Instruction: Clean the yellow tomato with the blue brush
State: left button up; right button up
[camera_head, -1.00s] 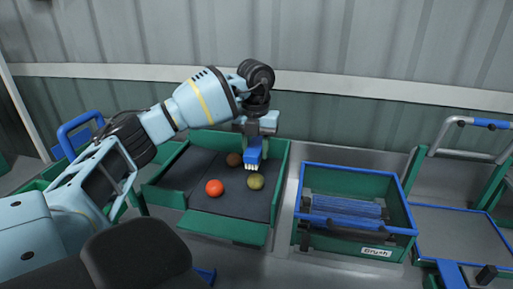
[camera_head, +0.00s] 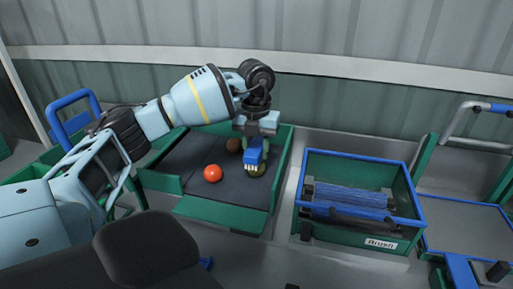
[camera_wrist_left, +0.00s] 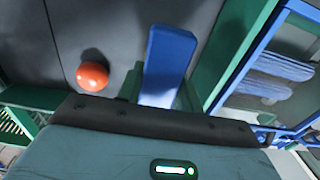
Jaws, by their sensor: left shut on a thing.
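My left gripper (camera_head: 257,140) is shut on the blue brush (camera_head: 254,156), which points down with its pale bristles lowest. The yellow tomato (camera_head: 260,172) looks olive-yellow and lies in the green tray (camera_head: 220,214) with a dark floor. The brush is in front of it and hides much of it; the bristles look to be at the tomato, but contact cannot be told for sure. In the left wrist view the brush (camera_wrist_left: 170,58) sits between the fingers and the yellow tomato does not show. My right gripper is not in view.
A red tomato (camera_head: 213,173) lies left of the brush, and a brownish one (camera_head: 234,145) lies behind. A green bin (camera_head: 345,235) labelled Brush, with blue rollers (camera_head: 350,195), stands right of the tray. A blue-edged tray (camera_head: 462,235) is further right.

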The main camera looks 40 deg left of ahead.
pick_arm(q)
jog(key=shift+f, duration=0.2)
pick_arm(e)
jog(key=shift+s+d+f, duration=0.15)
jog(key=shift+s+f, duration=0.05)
pick_arm(q)
jog(key=shift+f, duration=0.2)
dwell(0.6)
jog(key=shift+w, duration=0.15)
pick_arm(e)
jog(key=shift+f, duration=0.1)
pick_arm(q)
jog(key=shift+w+a, duration=0.45)
jog(key=shift+w, duration=0.35)
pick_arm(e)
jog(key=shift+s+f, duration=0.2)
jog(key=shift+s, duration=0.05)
pick_arm(q)
jog(key=shift+b, duration=0.3)
